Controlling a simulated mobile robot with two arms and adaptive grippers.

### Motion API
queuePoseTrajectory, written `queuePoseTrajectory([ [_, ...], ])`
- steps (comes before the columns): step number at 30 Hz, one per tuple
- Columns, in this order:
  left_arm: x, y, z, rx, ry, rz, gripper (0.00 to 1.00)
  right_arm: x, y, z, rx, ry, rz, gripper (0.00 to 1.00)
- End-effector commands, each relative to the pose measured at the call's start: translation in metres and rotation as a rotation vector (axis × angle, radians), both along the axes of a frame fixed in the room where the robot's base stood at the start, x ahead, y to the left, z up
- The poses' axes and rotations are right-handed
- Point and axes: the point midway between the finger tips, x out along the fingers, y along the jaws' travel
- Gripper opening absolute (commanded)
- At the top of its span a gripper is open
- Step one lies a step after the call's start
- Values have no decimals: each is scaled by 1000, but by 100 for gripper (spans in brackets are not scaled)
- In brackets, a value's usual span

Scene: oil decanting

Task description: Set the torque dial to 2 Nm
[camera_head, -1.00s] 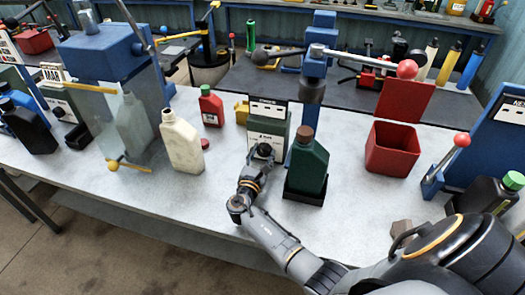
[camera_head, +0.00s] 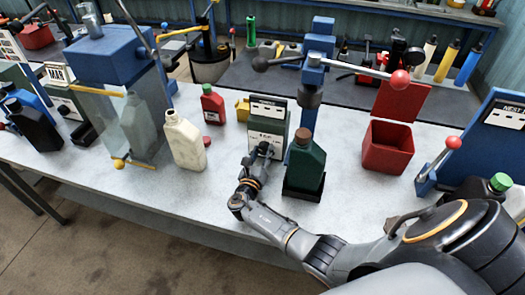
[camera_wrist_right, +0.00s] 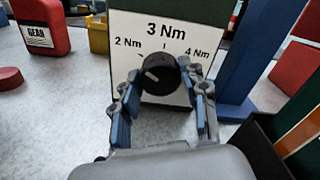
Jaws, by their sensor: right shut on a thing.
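The torque dial (camera_wrist_right: 158,75) is a round black knob with a white pointer line. It sits on a white face plate (camera_wrist_right: 180,27) marked 2 Nm at left, 3 Nm at top and 4 Nm at right. The pointer slants to the left, roughly toward the 2 Nm side; the exact setting is hard to tell. The plate is on the front of a green box (camera_head: 267,112) in the head view. My right gripper (camera_wrist_right: 163,98) has its blue-padded fingers on both sides of the dial, shut on it. My left gripper is not in view.
A dark green bottle (camera_head: 305,165) stands in a black holder just right of the dial box. A cream jug (camera_head: 184,142) and red bottle (camera_head: 212,105) stand to the left. A red bin (camera_head: 388,148) is at right. The bench front left of my arm is clear.

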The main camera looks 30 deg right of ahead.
Motion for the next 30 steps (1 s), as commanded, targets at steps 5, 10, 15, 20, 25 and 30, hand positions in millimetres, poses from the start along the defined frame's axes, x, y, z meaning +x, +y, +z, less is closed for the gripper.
queuePoseTrajectory([
  [5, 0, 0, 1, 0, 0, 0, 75, 0, 0, 0, -13, 15, 0, 13],
  [10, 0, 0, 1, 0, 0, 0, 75, 0, 0, 0, -14, 17, 0, 13],
  [15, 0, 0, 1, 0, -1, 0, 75, 0, 0, 0, -14, 17, 0, 13],
  [20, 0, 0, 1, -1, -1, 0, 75, 0, 0, 0, -14, 16, 0, 67],
  [25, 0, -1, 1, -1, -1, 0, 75, 0, 0, 0, -13, 15, 0, 67],
  [30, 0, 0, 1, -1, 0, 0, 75, -2, 3, -1, -12, 15, 1, 67],
])
